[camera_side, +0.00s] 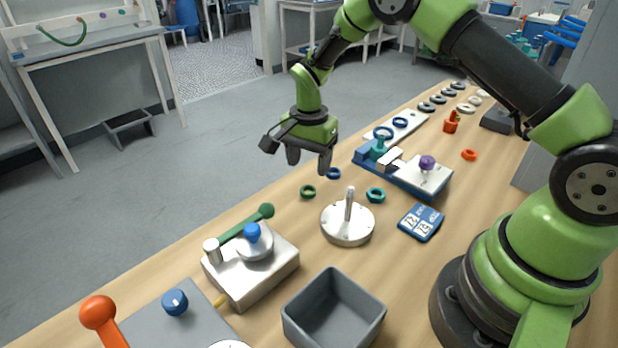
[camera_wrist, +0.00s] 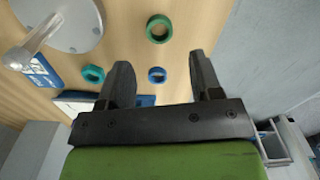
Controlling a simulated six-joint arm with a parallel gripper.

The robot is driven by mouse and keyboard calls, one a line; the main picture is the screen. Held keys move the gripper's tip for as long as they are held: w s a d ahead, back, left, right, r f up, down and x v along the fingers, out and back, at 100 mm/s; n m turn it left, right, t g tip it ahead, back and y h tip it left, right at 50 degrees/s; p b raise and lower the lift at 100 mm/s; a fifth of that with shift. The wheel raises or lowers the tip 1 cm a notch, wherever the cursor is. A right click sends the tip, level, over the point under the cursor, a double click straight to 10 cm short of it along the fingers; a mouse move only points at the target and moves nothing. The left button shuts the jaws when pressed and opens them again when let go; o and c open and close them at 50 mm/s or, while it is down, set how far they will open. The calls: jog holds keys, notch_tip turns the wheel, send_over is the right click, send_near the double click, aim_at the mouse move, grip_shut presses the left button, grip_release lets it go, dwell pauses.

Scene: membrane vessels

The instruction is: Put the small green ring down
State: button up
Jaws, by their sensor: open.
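The small green ring (camera_side: 308,196) lies flat on the wooden table, left of the round metal plate with an upright peg (camera_side: 347,232). It also shows in the wrist view (camera_wrist: 149,33) near the top, just beyond my fingertips. My gripper (camera_side: 309,165) is open, with its fingers pointing down, and hangs above the table near the ring. In the wrist view my gripper (camera_wrist: 160,62) has nothing between its fingers that it touches; a small blue ring (camera_wrist: 150,76) shows on the table beyond the gap. A teal ring (camera_wrist: 84,74) lies to the left there.
A metal block with a blue knob (camera_side: 250,270) and green lever stands at front left, with a grey bin (camera_side: 333,318) in front. A blue-and-white fixture (camera_side: 405,172) stands to the right. A blue card (camera_side: 421,222) lies on the table. Several rings lie farther back.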

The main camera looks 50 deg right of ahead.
jog(key=s+a+r+n+t, duration=0.15)
jog(key=s+r, duration=0.25)
jog(key=r, duration=0.7)
jog(key=s+a+r+n+t, duration=0.1)
jog(key=s+r+n+t, duration=0.2)
jog(key=r, duration=0.7)
jog(key=s+a+r+n+t+y, duration=0.1)
jog(key=s+r+n, duration=0.1)
jog(key=s, duration=0.6)
jog(key=s+a+r+n+t+y, duration=0.1)
jog(key=s+n, duration=0.3)
jog(key=s, duration=0.5)
jog(key=shift+s+r+t, duration=0.15)
jog(key=shift+r+t, duration=0.2)
jog(key=shift+r, duration=0.1)
